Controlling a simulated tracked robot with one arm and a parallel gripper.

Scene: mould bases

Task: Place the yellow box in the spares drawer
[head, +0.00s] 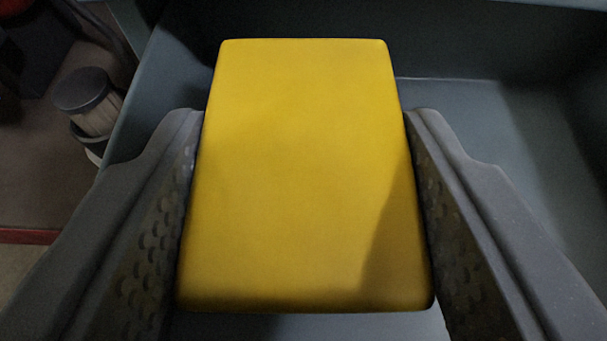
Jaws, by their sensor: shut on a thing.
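The yellow box (300,170) fills the middle of the head view, its flat top face towards the camera. My gripper (308,140) is shut on it, with one dark grey finger against its left side and one against its right. Behind and below the box is a grey-green open drawer (470,110), with its floor showing to the right and its wall at the left and back. The box is over the drawer's left part. I cannot tell whether its underside touches the drawer floor.
Outside the drawer at the left, a round dark-lidded container (90,100) stands over a brown floor (40,170). The drawer floor right of the box looks empty.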

